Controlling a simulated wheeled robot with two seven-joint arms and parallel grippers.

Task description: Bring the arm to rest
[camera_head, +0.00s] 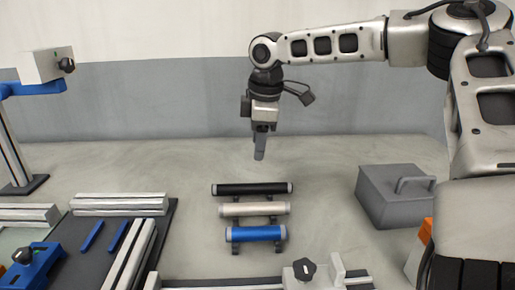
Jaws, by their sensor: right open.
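My right arm reaches in from the right, high across the view, and its wrist hangs downward. My right gripper (260,153) points down and is open and empty, seen edge-on. It is in the air above and behind a rack of three reel-like cylinders and appears to touch nothing. The cylinders are black (252,189), whitish (254,209) and blue (255,233), lying parallel from back to front. My left gripper is not in view.
A grey box with a handle (385,200) stands right of the cylinders. A dark plate with metal rails (120,205) lies at left, with a blue clamp (35,265) and a post with a camera-like head (40,65). A rail with a knob (304,268) is in front.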

